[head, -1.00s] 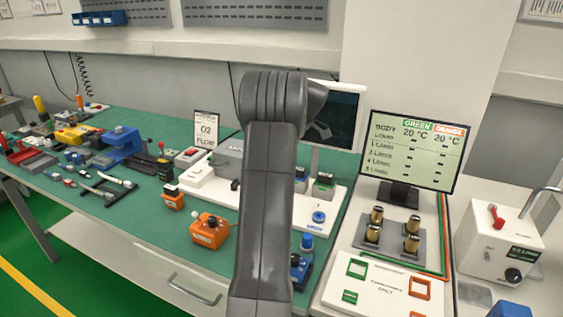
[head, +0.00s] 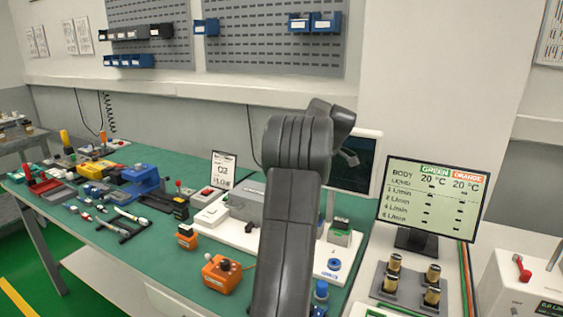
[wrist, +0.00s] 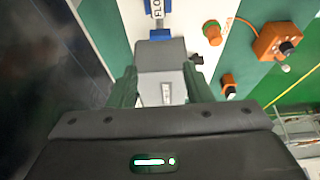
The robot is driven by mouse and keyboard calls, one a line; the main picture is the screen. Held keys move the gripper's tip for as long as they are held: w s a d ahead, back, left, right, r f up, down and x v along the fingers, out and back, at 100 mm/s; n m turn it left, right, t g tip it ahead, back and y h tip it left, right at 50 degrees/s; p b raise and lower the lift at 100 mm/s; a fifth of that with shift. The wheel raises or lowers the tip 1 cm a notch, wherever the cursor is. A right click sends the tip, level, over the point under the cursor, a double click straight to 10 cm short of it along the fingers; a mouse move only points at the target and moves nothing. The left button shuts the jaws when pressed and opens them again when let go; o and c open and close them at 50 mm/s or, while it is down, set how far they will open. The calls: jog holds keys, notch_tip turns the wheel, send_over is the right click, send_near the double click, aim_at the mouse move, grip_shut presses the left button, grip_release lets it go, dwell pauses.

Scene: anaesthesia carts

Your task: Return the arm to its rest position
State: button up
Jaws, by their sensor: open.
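My grey arm (head: 290,215) stands up through the middle of the head view and bends away at its top. My gripper (wrist: 160,88) shows in the wrist view, its two dark green fingers apart. A grey box (wrist: 161,62) with a small label appears between and beyond the fingers; nothing is visibly clamped. In the head view the arm covers part of the workbench, and the fingers cannot be made out.
A green workbench (head: 105,234) with several parts runs left. An orange box (head: 221,275) sits left of the arm. A dark monitor (head: 352,165) stands behind it. A lit display (head: 431,197) and brass fittings (head: 432,296) are at right.

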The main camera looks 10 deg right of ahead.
jog(key=x, duration=1.3)
jog(key=shift+s, duration=0.1)
jog(key=shift+r, duration=0.1)
